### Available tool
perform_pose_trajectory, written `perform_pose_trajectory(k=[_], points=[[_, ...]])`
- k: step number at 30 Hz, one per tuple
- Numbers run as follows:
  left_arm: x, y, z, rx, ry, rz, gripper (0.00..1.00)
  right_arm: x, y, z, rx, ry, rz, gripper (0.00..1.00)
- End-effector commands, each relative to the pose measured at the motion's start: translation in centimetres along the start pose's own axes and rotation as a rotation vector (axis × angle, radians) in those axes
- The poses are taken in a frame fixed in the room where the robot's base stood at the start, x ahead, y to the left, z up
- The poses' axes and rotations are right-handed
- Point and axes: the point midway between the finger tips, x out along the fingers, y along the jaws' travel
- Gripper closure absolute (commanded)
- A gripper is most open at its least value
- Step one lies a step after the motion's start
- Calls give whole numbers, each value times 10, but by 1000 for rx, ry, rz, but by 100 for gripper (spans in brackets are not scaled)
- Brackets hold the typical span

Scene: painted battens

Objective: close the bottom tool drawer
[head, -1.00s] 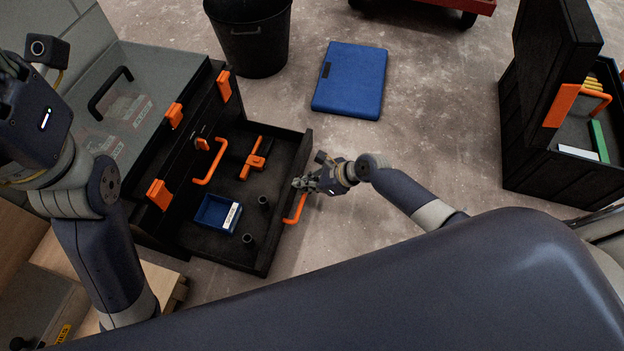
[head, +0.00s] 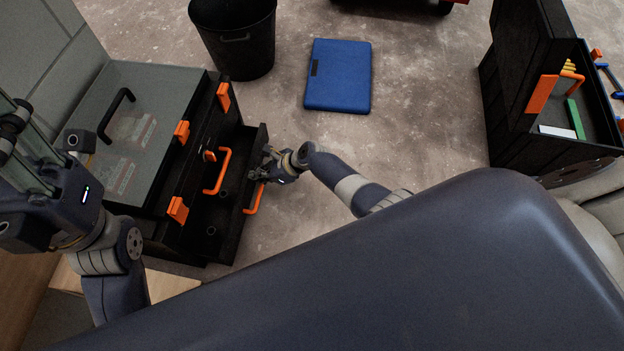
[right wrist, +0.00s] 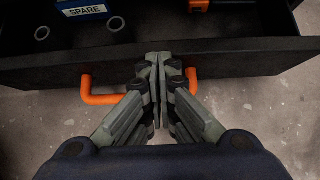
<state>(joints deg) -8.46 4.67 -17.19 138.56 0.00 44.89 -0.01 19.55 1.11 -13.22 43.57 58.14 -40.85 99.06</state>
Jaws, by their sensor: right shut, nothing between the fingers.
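The bottom tool drawer (head: 235,232) of the black tool chest (head: 170,222) is partly open, a narrow strip of its inside showing. Its orange handle (head: 254,199) is on the front face. My right gripper (head: 262,172) is shut and empty, at the outer side of the drawer front near the handle. In the right wrist view the closed fingertips (right wrist: 158,62) are against or very near the drawer front (right wrist: 235,60), between the two ends of the orange handle (right wrist: 100,97). My left gripper (head: 22,140) is raised at the left edge, away from the drawer; its fingers look apart.
A blue case (head: 338,76) lies on the floor beyond my right arm. A black bucket (head: 236,45) stands behind the chest. An open black toolbox (head: 510,120) stands at the right. In the wrist view, a blue box labelled SPARE (right wrist: 85,12) sits in the drawer.

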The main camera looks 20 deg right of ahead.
Motion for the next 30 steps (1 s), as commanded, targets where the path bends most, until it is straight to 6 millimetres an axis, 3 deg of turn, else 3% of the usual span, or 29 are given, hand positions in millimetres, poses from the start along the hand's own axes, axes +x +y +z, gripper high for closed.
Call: perform_pose_trajectory(k=[3,10,30], points=[[-1,0,0,1,13,4,60,16,0,13,1,0,2,100],[2,1,2,3,22,11,60,31,0,28,1,3,0,100],[10,1,-2,4,41,14,60,32,2,32,1,3,1,100]])
